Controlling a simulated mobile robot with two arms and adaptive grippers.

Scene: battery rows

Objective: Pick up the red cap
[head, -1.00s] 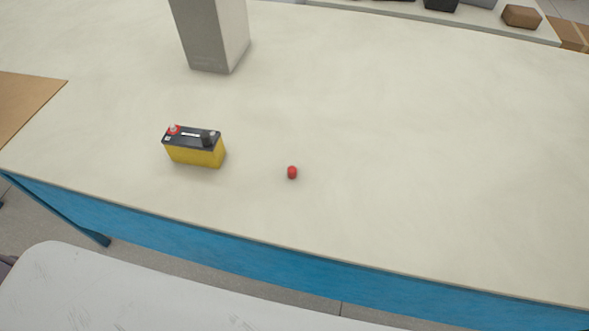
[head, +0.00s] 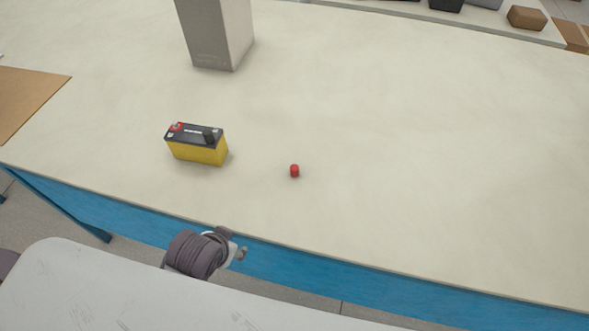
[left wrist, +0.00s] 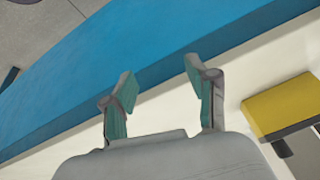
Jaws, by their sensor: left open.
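The red cap (head: 295,171) is a small red cylinder on the pale tabletop (head: 400,170), to the right of the yellow battery (head: 197,149). The battery has a black top with a red terminal and a black terminal cap. My left gripper (head: 241,252) shows at the table's front edge, below and left of the red cap and apart from it. In the left wrist view my left gripper (left wrist: 155,95) has its two fingers spread with nothing between them. The battery's yellow side (left wrist: 280,103) shows at the right there; the red cap does not show. My right gripper is out of view.
A grey pillar (head: 217,35) stands on the table behind the battery. A brown board (head: 28,98) lies at the left. The blue front edge (head: 330,277) borders the table. The tabletop around and right of the cap is clear.

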